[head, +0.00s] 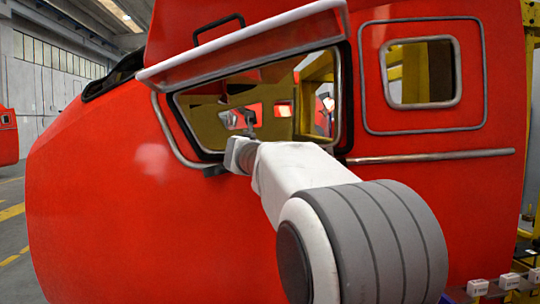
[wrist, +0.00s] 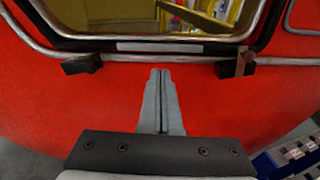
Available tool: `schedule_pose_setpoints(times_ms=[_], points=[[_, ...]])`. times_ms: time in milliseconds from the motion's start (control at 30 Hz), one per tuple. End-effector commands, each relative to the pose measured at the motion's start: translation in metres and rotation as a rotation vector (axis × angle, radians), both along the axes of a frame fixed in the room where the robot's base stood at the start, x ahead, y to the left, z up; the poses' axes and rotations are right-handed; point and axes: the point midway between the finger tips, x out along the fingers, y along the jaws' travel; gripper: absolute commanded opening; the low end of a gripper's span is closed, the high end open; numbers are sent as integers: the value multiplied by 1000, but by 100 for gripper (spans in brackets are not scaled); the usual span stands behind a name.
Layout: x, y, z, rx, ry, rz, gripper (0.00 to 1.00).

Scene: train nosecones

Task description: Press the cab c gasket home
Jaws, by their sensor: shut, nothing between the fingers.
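A red cab nosecone (head: 100,190) fills most of the head view. I see no letter on it. Its side window has a black gasket (head: 347,100) around the opening, which also runs along the lower edge in the wrist view (wrist: 100,45). A pale strip (wrist: 175,47) lies along that lower edge. My gripper (wrist: 158,72) is shut and empty, its fingertips just below the window's lower edge. I cannot tell whether they touch the red shell. In the head view my arm reaches to the window's lower part and hides some of the edge.
Two dark blocks (wrist: 82,64) (wrist: 236,63) sit on the metal rail under the window, left and right of my fingers. A raised flap (head: 240,45) overhangs the window. A smaller square window (head: 420,72) is at right. Small labelled boxes (head: 478,287) stand at lower right.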

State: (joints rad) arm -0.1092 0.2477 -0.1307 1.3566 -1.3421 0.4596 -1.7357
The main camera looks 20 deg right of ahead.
Motion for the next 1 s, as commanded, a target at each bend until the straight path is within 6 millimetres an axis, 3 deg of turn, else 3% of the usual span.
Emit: schedule_pose_setpoints(times_ms=[167, 800, 1000], points=[[14, -8, -1, 1, 2, -3, 0], [100, -52, -11, 3, 0, -1, 0], [117, -60, -14, 2, 0, -1, 0]])
